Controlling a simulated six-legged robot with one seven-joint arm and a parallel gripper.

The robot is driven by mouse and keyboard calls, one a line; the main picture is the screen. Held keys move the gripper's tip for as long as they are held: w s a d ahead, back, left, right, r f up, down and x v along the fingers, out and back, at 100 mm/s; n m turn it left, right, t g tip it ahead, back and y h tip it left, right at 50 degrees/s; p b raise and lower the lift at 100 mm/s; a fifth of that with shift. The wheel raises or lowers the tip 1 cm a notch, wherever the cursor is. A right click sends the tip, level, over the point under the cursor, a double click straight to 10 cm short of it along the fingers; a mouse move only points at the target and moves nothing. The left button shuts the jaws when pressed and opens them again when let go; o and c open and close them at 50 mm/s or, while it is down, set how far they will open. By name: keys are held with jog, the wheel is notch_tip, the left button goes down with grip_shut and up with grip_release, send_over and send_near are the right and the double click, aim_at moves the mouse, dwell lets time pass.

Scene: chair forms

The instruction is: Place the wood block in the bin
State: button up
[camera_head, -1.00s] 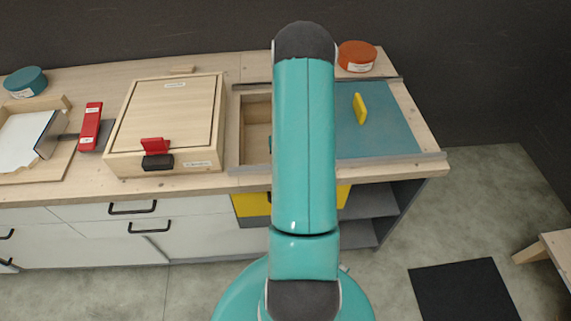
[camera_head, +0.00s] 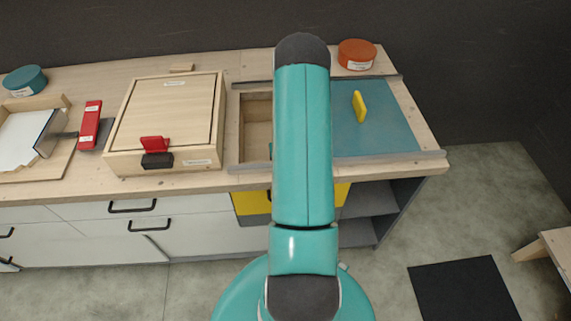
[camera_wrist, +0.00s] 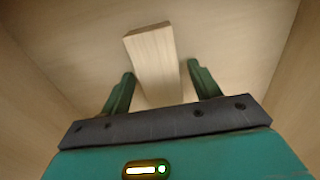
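The pale wood block (camera_wrist: 155,62) is in the wrist view, inside a space with wooden walls. The two green fingers of my gripper (camera_wrist: 161,82) stand on either side of the block, with narrow gaps showing beside it, so the gripper looks open. In the head view, my arm hides the gripper and this block. An open wooden compartment (camera_head: 257,122) shows to the left of my arm in the counter. Whether it is the bin cannot be told.
A blue panel (camera_head: 385,130) with a yellow handle (camera_head: 359,106) lies right of my arm. A closed wooden box (camera_head: 170,115) with a red latch stands left. An orange round container (camera_head: 357,54) is at the back. A small wood piece (camera_head: 182,68) lies behind the box.

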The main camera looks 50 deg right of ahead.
jog(key=shift+r, duration=0.1)
notch_tip(320, 180, up, 12)
dwell(0.5)
jog(key=w+a+r+n+t+h, duration=0.1)
jog(key=w+a+r+n, duration=0.15)
jog(key=a+r, duration=0.9)
jog(key=w+a+r+n+t+h, duration=0.15)
jog(key=w+a+r, duration=0.25)
jog(key=a+r, duration=0.7)
jog(key=s+a+r+n+t, duration=0.1)
jog(key=s+a+r+n, duration=0.1)
jog(key=a, duration=0.4)
jog(key=s+a+r+n+t+y, duration=0.1)
jog(key=s+a+r+n, duration=0.1)
jog(key=s+a+r, duration=0.3)
jog(key=s+a+r+n+t+y, duration=0.1)
jog(key=s+a+r, duration=0.2)
jog(key=s+a, duration=0.2)
jog(key=shift+s+a+r+n, duration=0.25)
jog(key=shift+s+a+n, duration=0.15)
jog(key=shift+a, duration=0.8)
